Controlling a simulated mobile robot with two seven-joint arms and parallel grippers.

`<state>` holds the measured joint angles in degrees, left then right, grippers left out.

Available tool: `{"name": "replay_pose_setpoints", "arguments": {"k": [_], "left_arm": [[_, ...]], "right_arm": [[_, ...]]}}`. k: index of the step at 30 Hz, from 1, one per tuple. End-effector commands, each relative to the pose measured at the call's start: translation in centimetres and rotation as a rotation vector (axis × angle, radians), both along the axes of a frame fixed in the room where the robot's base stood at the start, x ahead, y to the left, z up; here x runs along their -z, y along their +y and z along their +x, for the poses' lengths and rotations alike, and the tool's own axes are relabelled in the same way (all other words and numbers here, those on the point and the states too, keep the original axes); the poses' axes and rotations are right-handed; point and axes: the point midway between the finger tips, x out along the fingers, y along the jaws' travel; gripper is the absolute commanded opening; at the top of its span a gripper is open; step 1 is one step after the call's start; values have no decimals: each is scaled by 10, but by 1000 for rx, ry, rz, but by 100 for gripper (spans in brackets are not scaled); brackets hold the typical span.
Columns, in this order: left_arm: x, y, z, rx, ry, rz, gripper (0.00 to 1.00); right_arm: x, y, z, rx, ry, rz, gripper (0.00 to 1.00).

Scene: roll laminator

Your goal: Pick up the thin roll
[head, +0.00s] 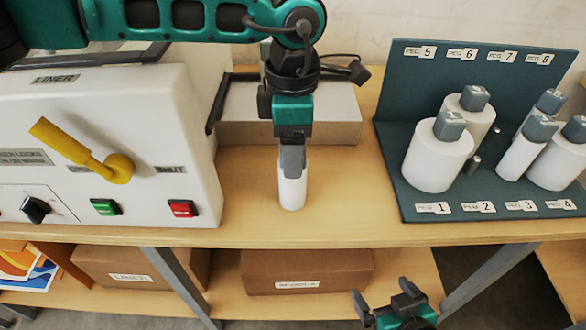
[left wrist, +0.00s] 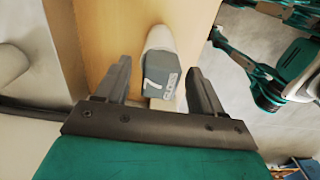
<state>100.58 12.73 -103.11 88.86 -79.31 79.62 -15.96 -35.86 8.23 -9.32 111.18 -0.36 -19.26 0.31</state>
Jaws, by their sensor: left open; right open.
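A thin white roll (head: 292,192) with a grey cap stands on the wooden table, right of the laminator. Its cap (left wrist: 160,74), marked "7" and "CLEAR", shows in the left wrist view. My left gripper (head: 292,160) points down over the roll and hides part of its top in the head view. In the left wrist view its two open fingers (left wrist: 158,78) stand on either side of the cap, with a visible gap at each side. My right gripper (head: 393,300) is open and empty, low in front of the table.
The white laminator (head: 110,150) with a yellow lever (head: 80,150) stands at left. A blue-green peg rack (head: 400,190) with several white rolls stands at right. A pale box (head: 335,115) lies behind the thin roll. Cardboard boxes (head: 305,272) sit on the lower shelf.

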Motion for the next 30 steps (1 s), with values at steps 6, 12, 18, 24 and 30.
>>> {"name": "replay_pose_setpoints", "arguments": {"k": [6, 12, 18, 24, 30], "left_arm": [[0, 0, 0, 1, 0, 0, 53], [-1, 0, 0, 1, 0, 0, 34], [-1, 0, 0, 1, 0, 0, 14], [-1, 0, 0, 1, 0, 0, 0], [-1, 0, 0, 1, -1, 0, 0]], "right_arm": [[0, 0, 0, 0, 0, 0, 100], [0, 0, 0, 0, 0, 0, 100], [0, 0, 0, 0, 0, 0, 100], [0, 0, 0, 0, 0, 0, 100], [0, 0, 0, 0, 0, 0, 100]]}}
